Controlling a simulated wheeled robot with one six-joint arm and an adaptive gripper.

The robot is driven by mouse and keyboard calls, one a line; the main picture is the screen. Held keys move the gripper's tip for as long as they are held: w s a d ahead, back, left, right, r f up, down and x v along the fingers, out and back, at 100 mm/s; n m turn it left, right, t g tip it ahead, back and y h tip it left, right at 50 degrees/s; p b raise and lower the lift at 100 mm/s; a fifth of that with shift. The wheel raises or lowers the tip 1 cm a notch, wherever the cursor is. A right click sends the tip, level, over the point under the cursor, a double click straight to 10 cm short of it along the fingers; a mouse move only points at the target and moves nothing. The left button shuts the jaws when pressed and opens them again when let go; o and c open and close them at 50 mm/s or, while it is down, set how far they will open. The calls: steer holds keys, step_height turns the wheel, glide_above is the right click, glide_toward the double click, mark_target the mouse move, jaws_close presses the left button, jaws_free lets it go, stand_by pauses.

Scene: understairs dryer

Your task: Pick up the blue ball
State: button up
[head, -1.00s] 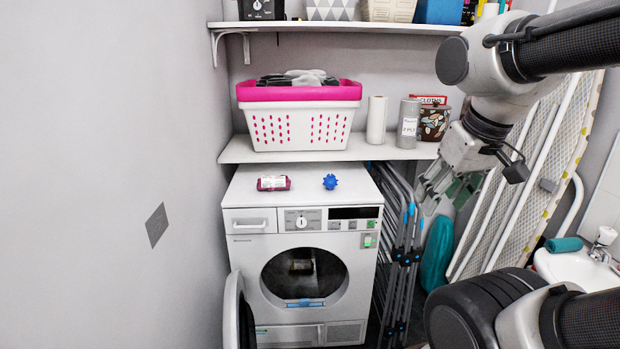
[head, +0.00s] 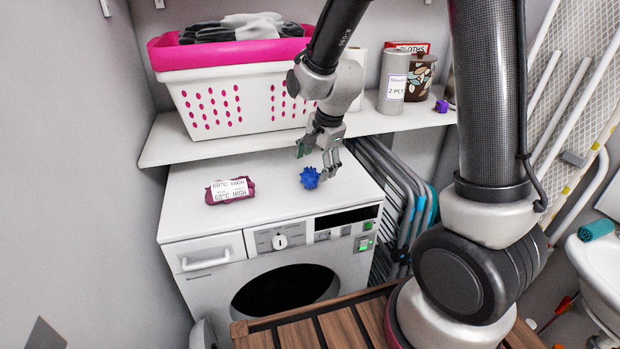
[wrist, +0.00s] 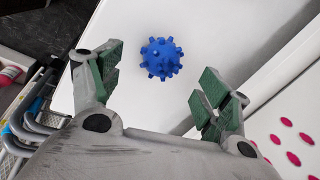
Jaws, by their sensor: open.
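The blue ball (head: 310,178) is small and knobbly and rests on the white top of the dryer (head: 262,184), near its right side. It also shows in the wrist view (wrist: 161,58), beyond the fingertips and between their lines. My gripper (head: 318,160) is over the dryer top, just above and beside the ball. In the wrist view its two green-padded fingers (wrist: 155,88) are spread apart with nothing between them. Whether a finger touches the ball I cannot tell, but the wrist view shows a gap.
A dark pink packet with a white label (head: 230,190) lies left of the ball. A shelf (head: 205,150) above the dryer's back holds a white and pink laundry basket (head: 235,100), a grey canister (head: 394,80) and a patterned pot (head: 420,78). Folded racks (head: 395,190) stand at the right.

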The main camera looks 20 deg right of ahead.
mark_target(313, 170)
steer(key=x, duration=0.6)
steer(key=shift+a, duration=0.15)
steer(key=c, duration=1.1)
